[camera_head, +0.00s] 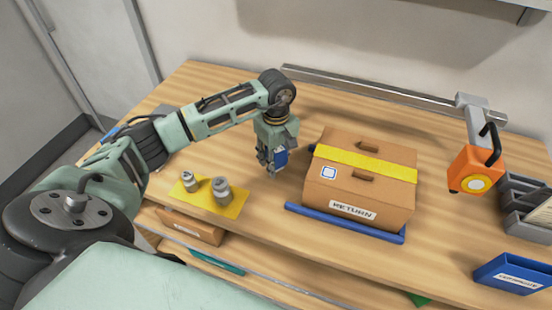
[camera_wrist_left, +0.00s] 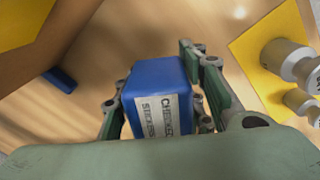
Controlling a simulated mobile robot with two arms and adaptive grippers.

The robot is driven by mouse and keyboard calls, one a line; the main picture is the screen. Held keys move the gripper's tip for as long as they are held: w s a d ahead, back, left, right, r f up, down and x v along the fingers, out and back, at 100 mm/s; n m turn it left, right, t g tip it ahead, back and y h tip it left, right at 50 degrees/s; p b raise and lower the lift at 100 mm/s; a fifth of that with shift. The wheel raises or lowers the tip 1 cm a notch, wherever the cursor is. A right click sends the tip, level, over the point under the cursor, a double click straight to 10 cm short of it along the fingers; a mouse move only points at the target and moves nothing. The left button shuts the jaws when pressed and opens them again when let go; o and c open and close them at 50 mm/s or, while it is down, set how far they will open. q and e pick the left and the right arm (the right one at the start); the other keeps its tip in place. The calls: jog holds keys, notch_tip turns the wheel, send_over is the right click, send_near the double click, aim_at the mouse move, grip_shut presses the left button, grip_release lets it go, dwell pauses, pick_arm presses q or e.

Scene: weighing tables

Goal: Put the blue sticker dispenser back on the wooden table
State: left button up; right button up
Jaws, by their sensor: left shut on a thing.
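The blue sticker dispenser (camera_wrist_left: 160,88) has a white label that reads "CHECKED STICKERS". My left gripper (camera_wrist_left: 155,100) is shut on it, with a finger on either side. In the head view the left gripper (camera_head: 272,165) points down over the wooden table (camera_head: 255,215), and part of the dispenser (camera_head: 281,157) shows between its fingers. The gripper is left of the cardboard box. I cannot tell whether the dispenser touches the table top. My right gripper is not in view.
A cardboard box (camera_head: 345,195) marked "RETURN" sits on a blue-edged platform (camera_head: 300,211). Two metal weights (camera_head: 221,189) stand on a yellow mat (camera_head: 232,210) to the left. An orange device (camera_head: 472,168) and a blue bin (camera_head: 515,272) are at right. Bare table lies in front of the gripper.

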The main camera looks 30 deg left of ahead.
pick_arm(q)
jog(key=shift+f, duration=0.15)
jog(key=shift+f+b, duration=1.15)
jog(key=shift+f, duration=0.1)
jog(key=o, duration=1.1)
notch_tip(320, 180, up, 12)
